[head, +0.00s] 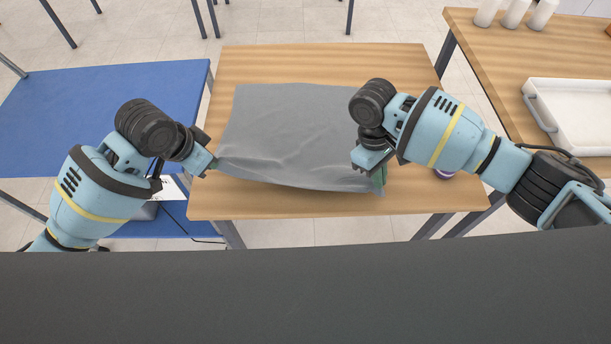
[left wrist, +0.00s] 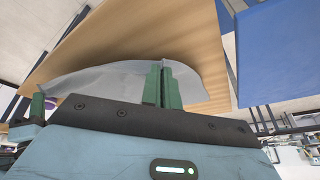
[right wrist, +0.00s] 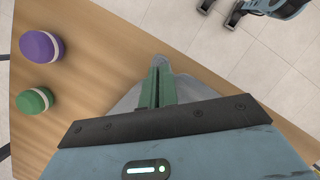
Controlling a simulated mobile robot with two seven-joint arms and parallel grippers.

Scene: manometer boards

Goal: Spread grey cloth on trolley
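The grey cloth (head: 290,125) lies over the middle of the wooden trolley top (head: 310,60). Its far part is flat; the near part has folds and its near edge looks slightly raised between my grippers. My left gripper (head: 211,164) is shut on the cloth's near left corner; in the left wrist view its green fingers (left wrist: 162,85) are together with cloth (left wrist: 110,78) at them. My right gripper (head: 377,176) is shut on the near right corner; in the right wrist view its fingers (right wrist: 157,86) are together with cloth (right wrist: 186,88) around them.
A purple round-topped object (right wrist: 41,46) and a green one (right wrist: 34,100) stand on the trolley beside my right gripper. A blue table (head: 60,110) is at left. A wooden table (head: 490,50) at right holds a white tray (head: 575,115) and white cylinders (head: 515,12).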

